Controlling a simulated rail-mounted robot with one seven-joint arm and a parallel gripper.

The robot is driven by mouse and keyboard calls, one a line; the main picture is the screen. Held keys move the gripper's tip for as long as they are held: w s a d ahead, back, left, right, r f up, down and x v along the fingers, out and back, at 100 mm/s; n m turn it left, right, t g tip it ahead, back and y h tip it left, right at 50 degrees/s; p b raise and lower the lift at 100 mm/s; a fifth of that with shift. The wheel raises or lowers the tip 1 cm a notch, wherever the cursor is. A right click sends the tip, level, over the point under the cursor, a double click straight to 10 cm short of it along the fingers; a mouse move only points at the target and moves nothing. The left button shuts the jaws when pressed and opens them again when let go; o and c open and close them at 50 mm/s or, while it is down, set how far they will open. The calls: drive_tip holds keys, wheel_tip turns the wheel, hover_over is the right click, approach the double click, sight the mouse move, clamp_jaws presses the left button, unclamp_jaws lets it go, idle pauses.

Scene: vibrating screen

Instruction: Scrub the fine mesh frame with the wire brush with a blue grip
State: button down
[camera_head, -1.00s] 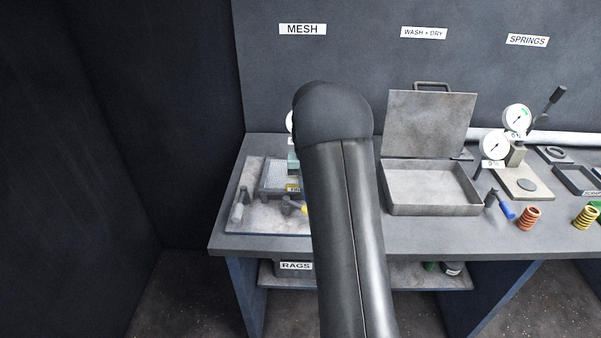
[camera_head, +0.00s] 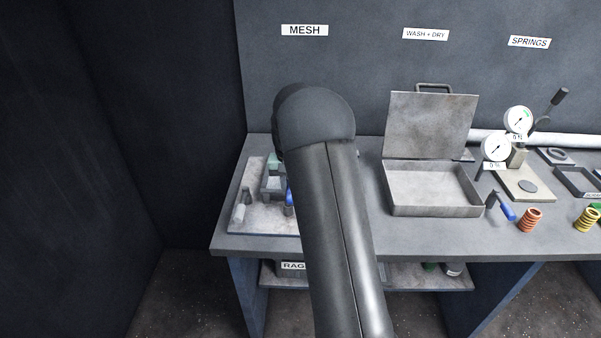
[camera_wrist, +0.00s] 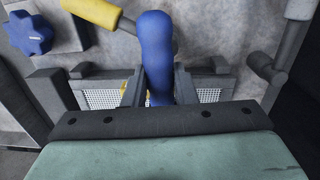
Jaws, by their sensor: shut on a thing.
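In the wrist view the wire brush's blue grip (camera_wrist: 157,52) stands between the two dark fingers of my gripper (camera_wrist: 159,88), which is shut on it. The brush's bristles are hidden. The fine mesh frame (camera_wrist: 101,98) lies beyond and below the fingers, its pale mesh showing on both sides of the grip. I cannot tell whether the bristles touch the mesh. In the head view the blue grip (camera_head: 289,198) shows at the left edge of my arm, and my arm and hand cover most of the mesh frame.
A yellow-handled tool (camera_wrist: 97,12) and a blue star knob (camera_wrist: 29,33) are near the frame. An open metal wash box (camera_head: 432,211) stands to the right on the bench. Further right are another blue-handled tool (camera_head: 506,210), springs (camera_head: 530,220) and a gauge press (camera_head: 520,185).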

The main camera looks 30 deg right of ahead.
drive_tip(key=shift+s+d, duration=0.35)
drive_tip(key=shift+d, duration=0.35)
drive_tip(key=shift+s+d, duration=0.4)
drive_tip(key=shift+d, duration=0.35)
drive_tip(key=shift+s+d, duration=0.35)
drive_tip(key=shift+d, duration=0.35)
drive_tip(key=shift+w+a, duration=0.4)
drive_tip(key=shift+a, duration=0.35)
drive_tip(key=shift+w+a, duration=0.4)
drive_tip(key=shift+a, duration=0.35)
drive_tip(key=shift+w+a, duration=0.4)
drive_tip(key=shift+a, duration=0.35)
drive_tip(key=shift+s+d+b, duration=0.15)
drive_tip(key=shift+s+d, duration=0.35)
drive_tip(key=shift+d, duration=0.4)
drive_tip(key=shift+s+d+b, duration=0.15)
drive_tip(key=shift+s+d, duration=0.3)
drive_tip(key=shift+d, duration=0.45)
drive_tip(key=shift+s+d, duration=0.35)
drive_tip(key=shift+d, duration=0.2)
drive_tip(key=c, duration=1.5)
unclamp_jaws()
drive_tip(key=shift+o, duration=0.2)
drive_tip(key=shift+r, duration=0.4)
